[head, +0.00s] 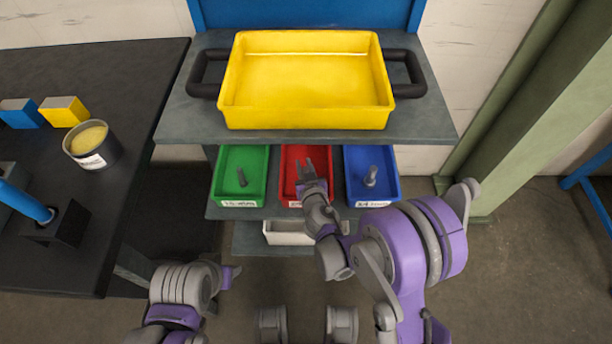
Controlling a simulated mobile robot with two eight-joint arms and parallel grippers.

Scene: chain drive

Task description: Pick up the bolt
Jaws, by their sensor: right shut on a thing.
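My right gripper (307,172) reaches into the red bin (286,170) on the shelf. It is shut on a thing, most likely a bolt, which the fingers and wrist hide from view. A grey bolt (371,175) stands in the blue bin (391,178) to the right. My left gripper (228,275) is low at the left, away from the bins, and I cannot make out its fingers clearly.
A yellow tray (305,118) with black side handles stands on the shelf top above the bins. A dark table (130,85) at the left carries a tin (92,145) and blue and yellow blocks (62,111). A green post (515,100) rises at the right.

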